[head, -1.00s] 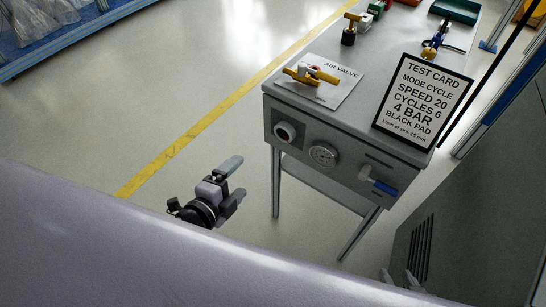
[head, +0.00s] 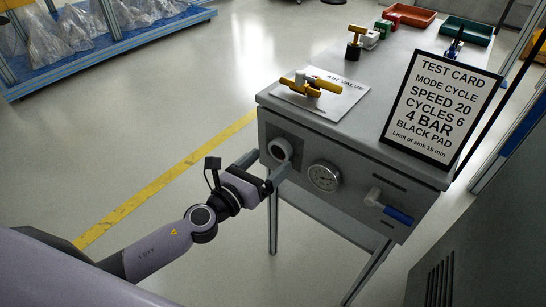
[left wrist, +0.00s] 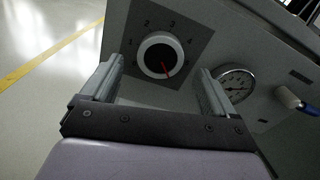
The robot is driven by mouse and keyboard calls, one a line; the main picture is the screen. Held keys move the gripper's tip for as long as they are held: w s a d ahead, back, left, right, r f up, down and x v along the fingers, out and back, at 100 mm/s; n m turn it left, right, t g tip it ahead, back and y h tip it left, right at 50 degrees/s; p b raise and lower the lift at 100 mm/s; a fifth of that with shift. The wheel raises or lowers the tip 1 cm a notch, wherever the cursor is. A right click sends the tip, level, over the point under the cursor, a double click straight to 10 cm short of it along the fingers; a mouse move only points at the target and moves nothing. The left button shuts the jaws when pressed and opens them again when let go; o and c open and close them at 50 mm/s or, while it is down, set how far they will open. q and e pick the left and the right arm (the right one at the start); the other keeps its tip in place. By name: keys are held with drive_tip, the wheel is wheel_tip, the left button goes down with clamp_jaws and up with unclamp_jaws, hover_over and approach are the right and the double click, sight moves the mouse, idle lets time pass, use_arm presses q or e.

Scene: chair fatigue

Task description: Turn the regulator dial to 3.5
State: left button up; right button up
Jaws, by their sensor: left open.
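The regulator dial (head: 281,150) is a round knob with a pale rim and dark face on the grey bench's front panel, at its left end. In the left wrist view the dial (left wrist: 158,50) has numbers around it, with 2, 3 and 4 readable. Its red mark points down and slightly right, away from those numbers. My left gripper (head: 263,168) is open in front of the panel. In the left wrist view its fingers (left wrist: 160,68) stand either side below the dial, with nothing between them. I cannot tell whether either finger touches the panel. My right gripper is not in view.
A pressure gauge (head: 324,177) sits right of the dial, close to my right-hand finger in the left wrist view. A blue-handled valve (head: 397,214) is farther right. On the bench stand a test card (head: 440,110) and a yellow air valve (head: 312,84).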

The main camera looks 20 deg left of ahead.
sight(281, 150)
use_arm(q)
drive_tip(key=shift+x, duration=1.4)
drive_tip(key=c, duration=1.1)
drive_tip(key=shift+o, duration=0.2)
